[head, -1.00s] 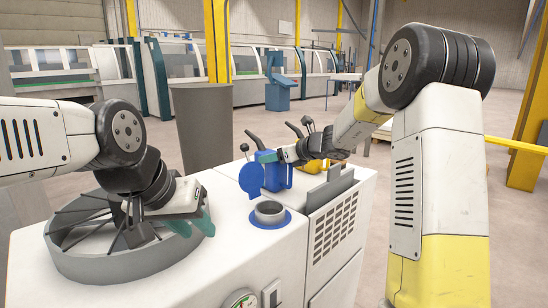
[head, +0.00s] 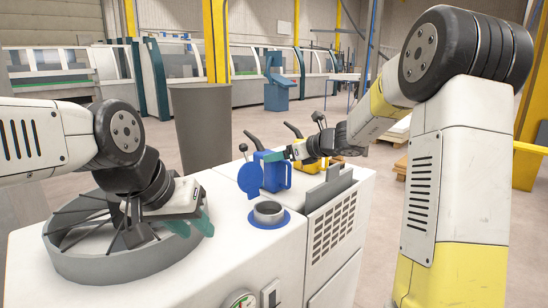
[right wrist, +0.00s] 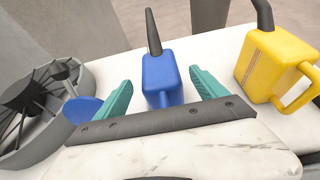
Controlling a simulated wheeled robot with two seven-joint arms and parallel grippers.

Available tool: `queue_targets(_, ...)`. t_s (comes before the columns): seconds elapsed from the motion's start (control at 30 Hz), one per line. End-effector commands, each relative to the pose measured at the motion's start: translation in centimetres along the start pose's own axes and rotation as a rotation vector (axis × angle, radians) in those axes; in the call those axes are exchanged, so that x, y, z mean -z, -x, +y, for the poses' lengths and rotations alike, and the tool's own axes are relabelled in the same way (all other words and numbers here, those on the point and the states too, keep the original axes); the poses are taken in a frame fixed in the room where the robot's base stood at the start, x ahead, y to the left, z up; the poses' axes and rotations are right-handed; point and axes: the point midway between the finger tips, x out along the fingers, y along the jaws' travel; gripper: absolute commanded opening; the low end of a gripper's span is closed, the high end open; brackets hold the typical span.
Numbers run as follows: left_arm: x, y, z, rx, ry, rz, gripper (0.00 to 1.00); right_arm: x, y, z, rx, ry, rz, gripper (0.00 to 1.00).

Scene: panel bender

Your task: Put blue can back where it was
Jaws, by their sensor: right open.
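The blue can (head: 276,173) stands upright on the white machine top, behind the round filler opening (head: 269,210). In the right wrist view the blue can (right wrist: 160,80), with its dark spout, shows between my right gripper's two teal fingers (right wrist: 162,93). Those fingers are spread, with a gap on either side of the can. In the head view the right gripper (head: 273,155) is at the can's upper part. My left gripper (head: 192,224) hangs beside the grey ring with spokes; its teal fingers overlap, so its opening is unclear.
A yellow can (right wrist: 279,66) stands to the right of the blue can. A blue round lid (head: 250,181) stands raised by the filler opening. A grey ring with spokes (head: 88,263) sits at the left. A grey bin (head: 204,128) stands behind the machine.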

Motion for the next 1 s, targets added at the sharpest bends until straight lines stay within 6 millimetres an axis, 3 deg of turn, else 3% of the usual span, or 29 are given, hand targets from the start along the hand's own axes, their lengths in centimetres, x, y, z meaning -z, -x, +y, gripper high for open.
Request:
queue_targets(0.2,0.0,0.0,0.0,0.0,0.0,0.0,0.33,0.0,4.8,0.0,0.002,0.001,-0.001,0.82)
queue_targets(0.47,0.0,0.0,0.0,0.0,0.0,0.0,0.33,0.0,7.6,0.2,-0.003,0.013,0.002,0.82)
queue_targets(0.57,0.0,0.0,0.0,0.0,0.0,0.0,0.33,-0.1,8.8,1.8,-0.025,0.116,0.022,0.82)
queue_targets(0.67,0.0,0.0,0.0,0.0,0.0,0.0,0.33,0.1,11.0,5.3,-0.078,0.365,0.07,0.82)
queue_targets(0.77,0.0,0.0,0.0,0.0,0.0,0.0,0.33,1.5,14.4,9.8,-0.159,0.733,0.138,0.82)
queue_targets(0.9,0.0,0.0,0.0,0.0,0.0,0.0,0.33,5.0,19.6,14.8,-0.294,1.288,0.246,0.82)
queue_targets(1.0,0.0,0.0,0.0,0.0,0.0,0.0,0.33,8.0,23.2,16.9,-0.398,1.669,0.328,0.82)
